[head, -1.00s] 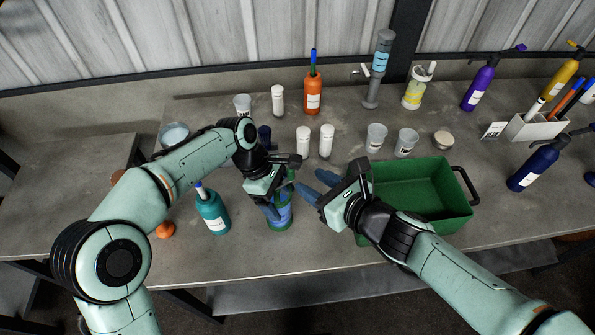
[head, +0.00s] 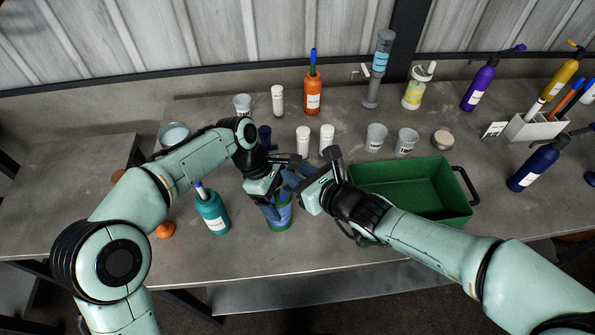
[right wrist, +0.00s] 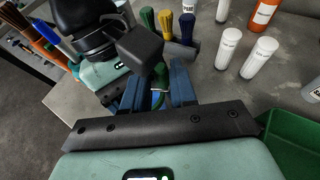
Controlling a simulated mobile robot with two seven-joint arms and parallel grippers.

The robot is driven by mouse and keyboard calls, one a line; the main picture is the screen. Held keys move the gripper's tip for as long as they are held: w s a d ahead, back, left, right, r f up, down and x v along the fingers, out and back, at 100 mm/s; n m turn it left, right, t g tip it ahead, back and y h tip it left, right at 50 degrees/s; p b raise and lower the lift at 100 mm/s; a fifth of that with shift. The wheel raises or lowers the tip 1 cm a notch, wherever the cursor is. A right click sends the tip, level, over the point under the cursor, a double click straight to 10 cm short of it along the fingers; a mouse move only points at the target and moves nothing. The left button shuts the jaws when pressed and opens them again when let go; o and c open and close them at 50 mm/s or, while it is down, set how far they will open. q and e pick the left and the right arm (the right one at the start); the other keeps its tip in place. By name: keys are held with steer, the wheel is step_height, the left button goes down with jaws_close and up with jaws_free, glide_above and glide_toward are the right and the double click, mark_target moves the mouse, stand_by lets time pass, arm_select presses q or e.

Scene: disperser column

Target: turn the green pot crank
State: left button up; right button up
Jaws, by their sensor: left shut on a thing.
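The green pot (head: 281,224), with a blue band, stands near the front edge of the table in the head view. My left gripper (head: 271,207) is shut on it from the left and hides much of its upper part. My right gripper (head: 292,180) is above the pot, with its blue fingers close to my left gripper. In the right wrist view, a small green piece, apparently the crank (right wrist: 158,86), shows between the open right fingers (right wrist: 157,92). I cannot tell if they touch it.
A green crate (head: 440,213) with a black handle sits right of the pot. A teal bottle (head: 214,215) stands to the left. White-capped jars (head: 326,140) and cups (head: 376,137) stand behind. The table front by the pot is clear.

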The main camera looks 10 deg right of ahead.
jaws_close()
steer(key=shift+r, duration=0.1)
steer(key=shift+w+a+r+n+g+y, duration=0.1)
steer(key=shift+w+n+g+y, duration=0.25)
steer(key=shift+n+g+y, duration=0.3)
steer(key=shift+w+n+g+y, duration=0.35)
steer(key=shift+n+g+y, duration=0.1)
steer(key=shift+n+y, duration=0.4)
steer(key=shift+o, duration=2.4)
jaws_free()
